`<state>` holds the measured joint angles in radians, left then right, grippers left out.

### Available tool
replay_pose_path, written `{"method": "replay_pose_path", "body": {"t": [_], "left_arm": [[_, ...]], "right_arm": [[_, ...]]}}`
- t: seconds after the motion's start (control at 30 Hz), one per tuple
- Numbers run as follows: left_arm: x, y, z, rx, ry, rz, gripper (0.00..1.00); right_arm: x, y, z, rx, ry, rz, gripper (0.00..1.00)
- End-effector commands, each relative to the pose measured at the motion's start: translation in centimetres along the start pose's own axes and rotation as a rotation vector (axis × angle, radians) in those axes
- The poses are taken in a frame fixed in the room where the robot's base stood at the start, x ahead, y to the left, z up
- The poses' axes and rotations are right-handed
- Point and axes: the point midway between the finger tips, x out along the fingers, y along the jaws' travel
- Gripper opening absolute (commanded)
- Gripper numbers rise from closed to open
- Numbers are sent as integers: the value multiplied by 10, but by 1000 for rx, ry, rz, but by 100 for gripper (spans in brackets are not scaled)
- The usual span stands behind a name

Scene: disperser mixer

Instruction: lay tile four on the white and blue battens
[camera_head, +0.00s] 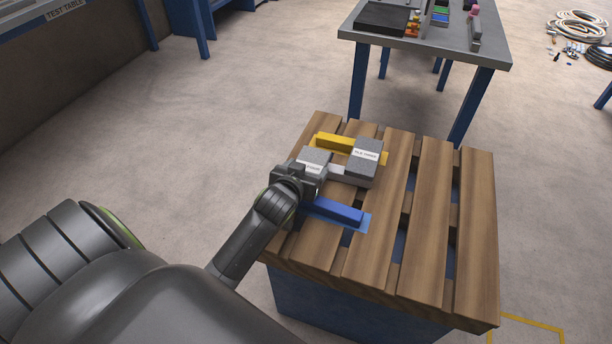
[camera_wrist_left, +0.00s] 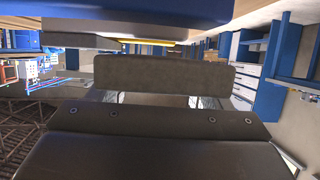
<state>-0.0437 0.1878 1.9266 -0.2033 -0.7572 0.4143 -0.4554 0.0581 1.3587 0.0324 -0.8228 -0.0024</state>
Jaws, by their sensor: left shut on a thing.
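A grey tile (camera_head: 314,159) with a white label partly hidden, taken as tile four, is at the jaws of my left gripper (camera_head: 302,178), which is shut on it. Another grey tile (camera_head: 368,152), labelled tile three, lies to its right, at the right end of the yellow batten (camera_head: 334,141). The white batten (camera_head: 337,169) shows between the tiles, mostly covered. The blue batten (camera_head: 337,211) lies bare on the near side, just right of my gripper. I cannot tell whether the held tile touches a batten. My right gripper is out of view.
The battens lie on a slatted wooden pallet top (camera_head: 425,210); its right part is bare, with open gaps between slats. A grey table (camera_head: 450,45) with several small objects stands behind. Cables (camera_head: 578,25) lie on the floor far right.

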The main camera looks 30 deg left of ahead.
Motion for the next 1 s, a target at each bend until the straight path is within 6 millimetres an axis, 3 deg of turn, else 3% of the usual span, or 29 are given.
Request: {"method": "replay_pose_path", "body": {"t": [0.17,0.67,0.7,0.83,1.0], "left_arm": [[6,1,14,1,4,1,33],[9,1,20,1,5,2,33],[9,0,21,1,1,0,76],[9,0,21,1,1,0,93],[9,0,21,1,1,0,94]], "right_arm": [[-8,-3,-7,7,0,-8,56],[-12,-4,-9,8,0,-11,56],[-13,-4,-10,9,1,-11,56],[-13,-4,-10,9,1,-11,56],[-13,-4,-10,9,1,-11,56]]}}
